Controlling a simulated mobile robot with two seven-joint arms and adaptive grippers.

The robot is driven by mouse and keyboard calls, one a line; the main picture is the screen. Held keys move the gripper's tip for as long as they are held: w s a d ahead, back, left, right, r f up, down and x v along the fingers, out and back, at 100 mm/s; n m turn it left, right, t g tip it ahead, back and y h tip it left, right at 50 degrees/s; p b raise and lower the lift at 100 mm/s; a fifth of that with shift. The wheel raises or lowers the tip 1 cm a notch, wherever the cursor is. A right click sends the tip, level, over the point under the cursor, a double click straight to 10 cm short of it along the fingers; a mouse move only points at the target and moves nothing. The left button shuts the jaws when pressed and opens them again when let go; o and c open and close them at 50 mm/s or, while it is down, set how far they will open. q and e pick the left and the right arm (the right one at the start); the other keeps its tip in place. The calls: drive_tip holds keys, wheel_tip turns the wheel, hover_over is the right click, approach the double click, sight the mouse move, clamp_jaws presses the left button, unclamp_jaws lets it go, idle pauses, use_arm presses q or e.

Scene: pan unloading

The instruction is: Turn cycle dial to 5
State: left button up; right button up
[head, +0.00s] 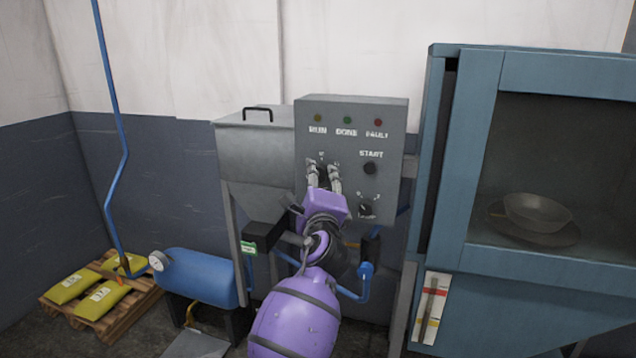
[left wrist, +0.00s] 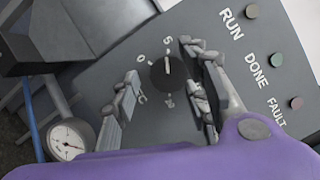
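The grey control panel (head: 385,130) carries a dark round dial (left wrist: 166,76) with numbers printed around it. In the left wrist view the dial's light pointer mark points up, toward the 5. A 0 is printed to the left of the 5. My left gripper (head: 323,174) is at the panel in front of this dial and mostly hides it in the head view. In the left wrist view its two fingers (left wrist: 165,88) are open, one on each side of the dial, with gaps between them and the dial. My right gripper is not in view.
A START button (head: 369,168) and a lower knob (head: 366,210) sit right of my gripper. RUN, DONE and FAULT lamps are above. A hopper (head: 255,155) stands left and a blue cabinet (head: 470,150) right. A blue tank (head: 203,275) is below left.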

use_arm(q)
drive_tip(key=s+f, duration=0.1)
drive_tip(key=s, duration=1.1)
drive_tip(key=shift+d+f, duration=0.3)
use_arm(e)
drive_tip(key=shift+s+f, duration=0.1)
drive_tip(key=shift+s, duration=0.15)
use_arm(q)
drive_tip(key=shift+o, duration=0.2)
drive_tip(key=shift+f, duration=0.1)
